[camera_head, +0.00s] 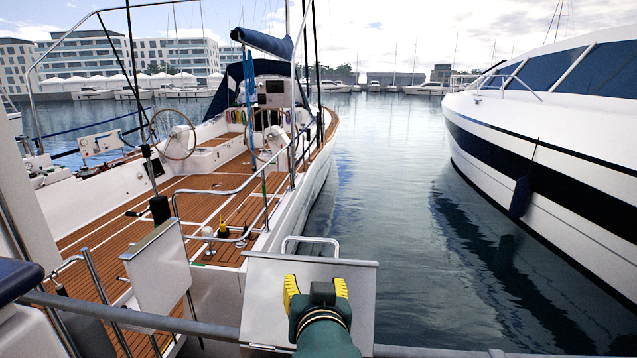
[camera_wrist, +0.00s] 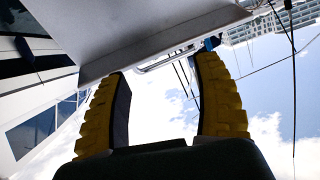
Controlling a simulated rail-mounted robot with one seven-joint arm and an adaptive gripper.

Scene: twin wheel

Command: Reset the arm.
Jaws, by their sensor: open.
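My gripper (camera_head: 316,289) shows at the bottom middle of the head view, at the end of my green arm. Its two yellow ribbed fingers are apart, with nothing seen between them. It is in front of a pale grey panel (camera_head: 268,300) with a metal loop handle (camera_head: 310,240) at its top edge. In the wrist view the gripper (camera_wrist: 163,85) is open, with sky between the fingers. The panel (camera_wrist: 130,45) crosses the top of that view, close to the fingertips. I cannot tell whether they touch it.
A sailboat with a teak deck (camera_head: 100,235) and steering wheels (camera_head: 172,134) lies at left. A second grey panel (camera_head: 158,272) stands left of my gripper. A grey rail (camera_head: 120,318) crosses the bottom. Open water (camera_head: 395,200) separates the sailboat from a white motor yacht (camera_head: 560,140).

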